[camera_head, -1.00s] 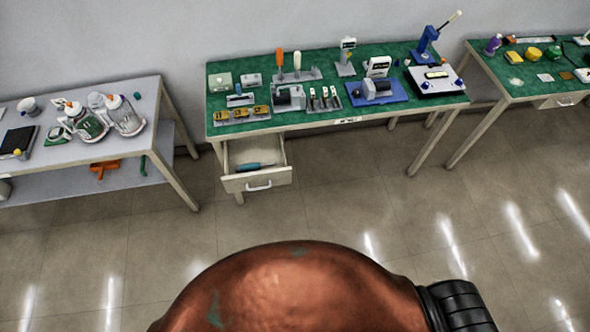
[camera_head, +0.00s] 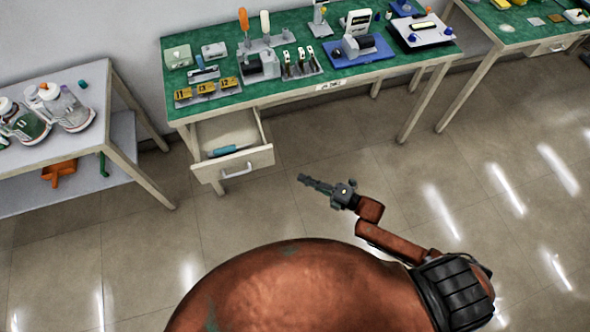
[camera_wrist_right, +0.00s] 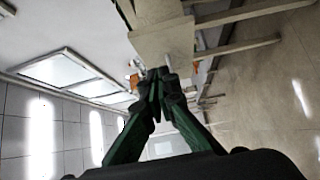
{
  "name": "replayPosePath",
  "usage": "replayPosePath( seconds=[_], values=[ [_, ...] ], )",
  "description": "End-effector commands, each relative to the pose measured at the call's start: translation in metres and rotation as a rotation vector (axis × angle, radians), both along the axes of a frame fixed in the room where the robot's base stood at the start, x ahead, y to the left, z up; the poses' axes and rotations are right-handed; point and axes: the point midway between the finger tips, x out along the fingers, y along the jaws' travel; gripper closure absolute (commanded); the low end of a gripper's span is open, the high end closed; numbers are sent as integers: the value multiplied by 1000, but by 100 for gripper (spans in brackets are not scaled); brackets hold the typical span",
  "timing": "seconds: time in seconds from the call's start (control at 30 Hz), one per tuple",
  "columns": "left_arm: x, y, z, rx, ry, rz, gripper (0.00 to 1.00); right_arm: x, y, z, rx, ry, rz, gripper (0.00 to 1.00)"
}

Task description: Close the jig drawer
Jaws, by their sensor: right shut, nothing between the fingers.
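The jig drawer (camera_head: 247,163) hangs open under the left end of the green-topped bench (camera_head: 290,91). Its front has a pale handle (camera_head: 236,170), and a tool with a teal handle (camera_head: 224,150) lies inside. My right gripper (camera_head: 302,179) is shut and empty, in front and to the right of the drawer, apart from it in the head view. In the right wrist view its fingers (camera_wrist_right: 159,72) are together, with a pale panel (camera_wrist_right: 165,42), seemingly the drawer front, beyond them. My left gripper is in neither view.
The bench top holds yellow blocks (camera_head: 207,89), an orange-handled tool (camera_head: 243,20) and a blue-based device (camera_head: 358,47). A grey table (camera_head: 85,76) with bottles stands at the left. Another green bench (camera_head: 515,32) stands at the right. The floor before the drawer is clear.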

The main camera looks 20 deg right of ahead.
Motion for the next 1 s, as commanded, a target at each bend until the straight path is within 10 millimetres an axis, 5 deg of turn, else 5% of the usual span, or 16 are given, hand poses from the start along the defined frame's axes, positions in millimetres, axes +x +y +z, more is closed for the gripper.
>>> replayPosePath(
  seconds=[0.47,0.7,1.0],
  values=[
    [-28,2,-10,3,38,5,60,66,66,-1,3,3,-2,100],
    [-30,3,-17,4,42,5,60,97,63,-2,0,6,-4,100],
    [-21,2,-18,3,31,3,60,104,62,-1,1,5,-5,100]
  ],
)
